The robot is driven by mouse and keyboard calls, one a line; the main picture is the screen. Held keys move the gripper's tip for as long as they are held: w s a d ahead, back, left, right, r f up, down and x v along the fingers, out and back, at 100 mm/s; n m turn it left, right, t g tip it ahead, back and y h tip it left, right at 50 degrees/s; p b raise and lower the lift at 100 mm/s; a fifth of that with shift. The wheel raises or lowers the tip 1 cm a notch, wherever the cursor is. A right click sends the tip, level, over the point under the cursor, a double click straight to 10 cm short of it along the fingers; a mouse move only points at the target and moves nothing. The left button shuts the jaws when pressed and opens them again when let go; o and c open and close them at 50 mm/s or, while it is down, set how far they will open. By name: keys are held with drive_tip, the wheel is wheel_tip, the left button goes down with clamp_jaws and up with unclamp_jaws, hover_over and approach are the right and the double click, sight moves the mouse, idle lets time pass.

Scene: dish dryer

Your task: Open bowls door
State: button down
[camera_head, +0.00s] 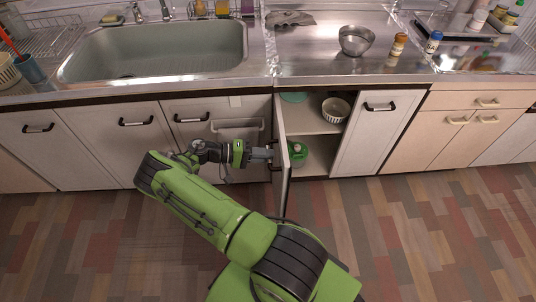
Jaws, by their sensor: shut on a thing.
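The bowls door (281,150) is a white cabinet door seen nearly edge-on. It stands swung out from the cabinet, hinged side unclear. Behind it the cabinet interior (320,118) shows a shelf with a white ribbed bowl (335,109) and a teal dish (294,97). A green item (297,152) sits on the lower level, partly hidden by the door. My gripper (271,156) is at the left face of the door, shut on the door's handle, which is small and mostly hidden by the fingers.
The sink (160,50) and a steel counter lie above the cabinets. A metal bowl (355,40) and two small bottles stand on the counter. Closed doors with black handles flank the opening, one at right (362,135). The wooden floor (420,240) is clear at right.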

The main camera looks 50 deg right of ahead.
drive_tip(key=c, duration=1.1)
unclamp_jaws()
drive_tip(key=v, duration=1.5)
drive_tip(key=shift+w+a, duration=0.2)
drive_tip(key=shift+a, duration=0.1)
